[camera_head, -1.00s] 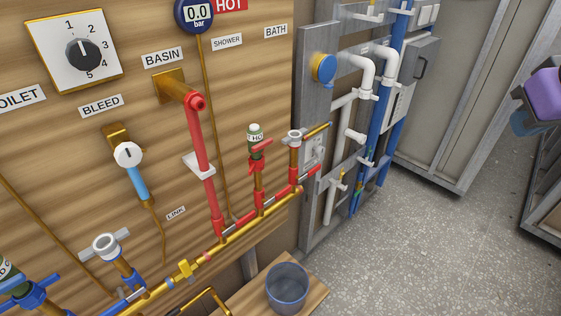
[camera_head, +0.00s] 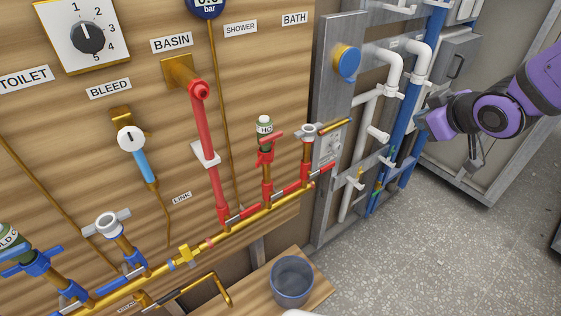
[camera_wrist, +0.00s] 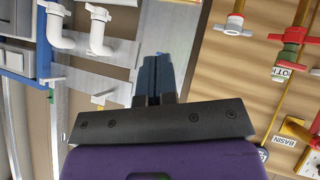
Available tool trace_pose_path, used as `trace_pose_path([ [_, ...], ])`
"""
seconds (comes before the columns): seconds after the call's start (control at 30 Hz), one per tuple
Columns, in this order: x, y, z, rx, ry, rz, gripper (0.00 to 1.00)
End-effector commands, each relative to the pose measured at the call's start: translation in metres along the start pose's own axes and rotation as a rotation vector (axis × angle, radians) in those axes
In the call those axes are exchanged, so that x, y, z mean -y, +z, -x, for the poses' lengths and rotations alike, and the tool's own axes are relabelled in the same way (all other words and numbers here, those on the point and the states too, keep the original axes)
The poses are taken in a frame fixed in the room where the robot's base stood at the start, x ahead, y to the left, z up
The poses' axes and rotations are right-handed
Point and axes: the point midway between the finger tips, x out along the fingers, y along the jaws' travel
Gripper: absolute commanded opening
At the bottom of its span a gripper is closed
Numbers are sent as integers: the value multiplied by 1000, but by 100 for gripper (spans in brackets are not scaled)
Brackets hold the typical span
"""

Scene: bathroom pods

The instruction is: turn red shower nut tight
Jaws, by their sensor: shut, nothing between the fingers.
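The red winged nut (camera_head: 265,156) sits on the upright brass pipe below a green-bodied fitting (camera_head: 265,132) marked HOT, under the SHOWER label (camera_head: 240,29). The red nut (camera_wrist: 295,35) also shows at the upper right of the wrist view. My gripper (camera_wrist: 160,65) is shut and empty, its dark fingers side by side in the middle of the wrist view. In the head view my purple arm reaches in from the right. Its end is in front of the grey rack, well to the right of the nut and apart from it.
A grey rack with white and blue pipes (camera_head: 411,110) stands right of the wooden panel (camera_head: 60,120). A white-topped valve (camera_head: 309,129) is right of the nut. A red pipe (camera_head: 208,130) rises to its left. A grey bucket (camera_head: 291,283) stands below. Floor at right is clear.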

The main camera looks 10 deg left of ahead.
Motion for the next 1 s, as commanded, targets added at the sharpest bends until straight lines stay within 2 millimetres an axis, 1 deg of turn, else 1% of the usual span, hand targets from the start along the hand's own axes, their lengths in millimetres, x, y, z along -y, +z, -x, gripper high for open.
trace_pose_path([
  [0.03,13,0,-16,-34,-44,23,0],
  [0.17,45,-3,-47,-147,-152,71,0],
  [0.2,56,-4,-55,-184,-187,82,0],
  [0.27,73,-4,-66,-239,-240,91,0],
  [0.4,115,-5,-84,-376,-370,95,0],
  [0.53,153,-3,-92,-506,-489,67,0],
  [0.6,172,-1,-94,-576,-551,40,0],
  [0.7,194,1,-92,-665,-626,-5,0],
  [0.83,213,4,-88,-754,-693,-59,0],
  [1.0,222,4,-85,-806,-729,-94,0],
])
